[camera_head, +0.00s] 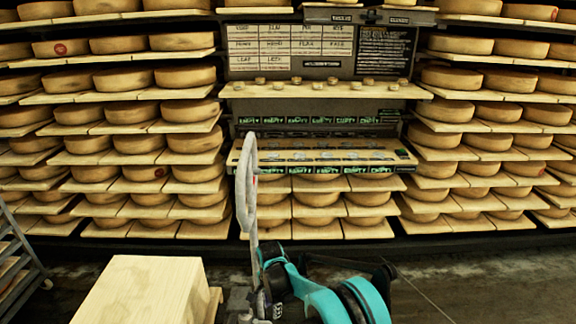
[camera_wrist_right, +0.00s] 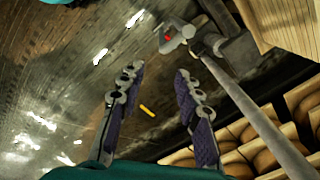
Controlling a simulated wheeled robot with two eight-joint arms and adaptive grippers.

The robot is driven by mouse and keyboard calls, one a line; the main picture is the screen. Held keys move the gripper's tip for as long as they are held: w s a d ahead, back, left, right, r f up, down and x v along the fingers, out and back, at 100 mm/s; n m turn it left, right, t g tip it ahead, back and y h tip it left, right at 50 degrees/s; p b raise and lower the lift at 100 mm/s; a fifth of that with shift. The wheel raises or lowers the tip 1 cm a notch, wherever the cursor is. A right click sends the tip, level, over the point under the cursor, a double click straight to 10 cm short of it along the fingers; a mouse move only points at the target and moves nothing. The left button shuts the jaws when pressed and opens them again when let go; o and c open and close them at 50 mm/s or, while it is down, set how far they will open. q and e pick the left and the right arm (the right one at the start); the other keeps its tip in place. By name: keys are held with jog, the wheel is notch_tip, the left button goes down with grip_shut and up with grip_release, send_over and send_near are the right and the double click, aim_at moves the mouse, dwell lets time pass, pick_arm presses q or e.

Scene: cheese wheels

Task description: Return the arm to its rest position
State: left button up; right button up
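My right gripper (camera_head: 386,272) shows at the bottom centre of the head view, at the end of the teal and black arm, low in front of the cheese shelves. In the right wrist view the right gripper (camera_wrist_right: 160,69) is open, with its two dark padded fingers apart and nothing between them. The floor lies beyond the fingers. My left gripper is not in the head view.
Shelves of cheese wheels (camera_head: 130,115) fill the back. A board with labels (camera_head: 290,45) hangs at their centre. A pale wooden block (camera_head: 135,290) stands at lower left, beside a metal rack (camera_head: 20,255). A grey upright pole (camera_head: 247,185) rises near my arm. Floor at right is clear.

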jog(key=s+d+r+n+t, duration=0.2)
jog(key=s+d+r, duration=0.2)
jog(key=d+r, duration=0.4)
jog(key=s+d+r+n+t, duration=0.1)
jog(key=s+d+r+n, duration=0.4)
jog(key=r, duration=0.6)
jog(key=s+d+r+n+t, duration=0.1)
jog(key=s+d+t, duration=0.1)
jog(key=s+d, duration=0.3)
jog(key=s+d+n+t, duration=0.2)
jog(key=s+d, duration=0.4)
jog(key=s, duration=0.5)
jog(key=shift+r, duration=0.4)
jog(key=shift+w, duration=0.1)
